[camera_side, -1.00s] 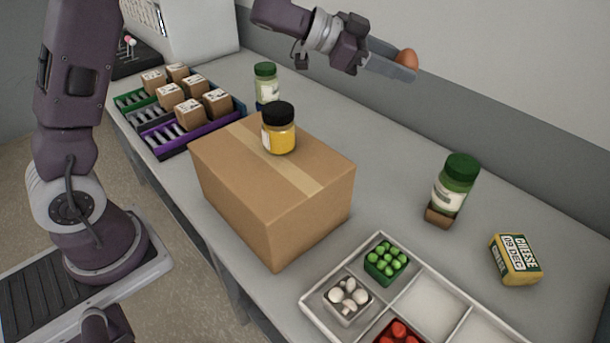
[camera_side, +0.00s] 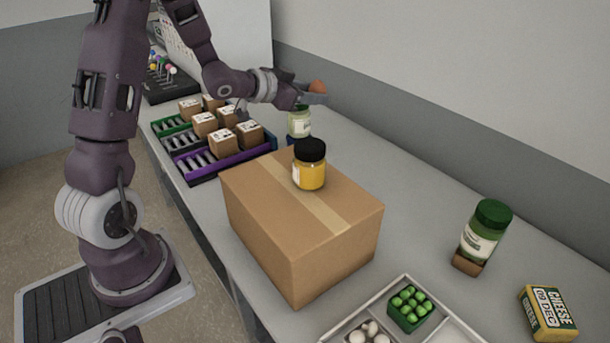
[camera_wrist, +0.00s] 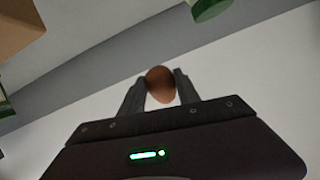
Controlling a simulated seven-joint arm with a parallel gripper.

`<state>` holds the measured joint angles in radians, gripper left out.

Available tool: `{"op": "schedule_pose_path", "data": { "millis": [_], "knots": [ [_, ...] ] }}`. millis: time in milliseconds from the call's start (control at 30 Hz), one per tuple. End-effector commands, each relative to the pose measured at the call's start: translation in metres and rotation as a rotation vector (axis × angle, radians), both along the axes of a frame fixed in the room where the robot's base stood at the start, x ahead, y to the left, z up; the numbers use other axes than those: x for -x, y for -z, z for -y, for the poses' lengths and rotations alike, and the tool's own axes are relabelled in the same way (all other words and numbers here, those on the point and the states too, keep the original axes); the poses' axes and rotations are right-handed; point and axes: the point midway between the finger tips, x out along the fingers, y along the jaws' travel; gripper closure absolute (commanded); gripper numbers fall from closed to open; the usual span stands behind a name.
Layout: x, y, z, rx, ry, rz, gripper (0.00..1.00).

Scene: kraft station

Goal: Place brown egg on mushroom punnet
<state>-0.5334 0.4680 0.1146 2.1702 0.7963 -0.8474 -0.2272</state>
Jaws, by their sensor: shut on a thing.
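My gripper (camera_side: 314,93) is shut on the brown egg (camera_side: 318,87), held in the air above the back part of the counter, near a green-lidded jar. In the wrist view the egg (camera_wrist: 160,83) sits between the two fingertips (camera_wrist: 160,92). The mushroom punnet (camera_side: 368,334) holds white mushrooms and stands in the left front compartment of the pale divided tray (camera_side: 447,325), cut off by the bottom edge of the side view. My gripper is far from the punnet, with the cardboard box between them.
A large cardboard box (camera_side: 270,225) carries a yellow jar with a black lid (camera_side: 310,168). A green-lidded jar (camera_side: 299,122) stands behind it. A tilted green jar (camera_side: 482,235), a cheese pack (camera_side: 547,312) and a green punnet (camera_side: 409,310) are at right. Small cartons (camera_side: 222,144) fill racks at left.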

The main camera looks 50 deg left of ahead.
Motion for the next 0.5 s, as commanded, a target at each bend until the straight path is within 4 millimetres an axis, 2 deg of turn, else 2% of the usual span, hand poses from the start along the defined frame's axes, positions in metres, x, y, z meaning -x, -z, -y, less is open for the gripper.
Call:
{"op": "schedule_pose_path", "data": {
  "millis": [33,100,200,267,333,500],
  "knots": [
    [0.007,0.004,-0.025,-0.001,-0.015,-0.004,0.84],
    [0.016,0.009,-0.049,0.0,-0.021,-0.014,0.84],
    [0.027,0.014,-0.07,0.0,-0.026,-0.026,0.84],
    [0.03,0.019,-0.076,0.003,-0.026,-0.032,0.84],
    [0.032,0.034,-0.078,0.008,-0.024,-0.037,0.84],
    [0.032,0.087,-0.077,0.007,-0.026,-0.039,0.84]
  ]
}}
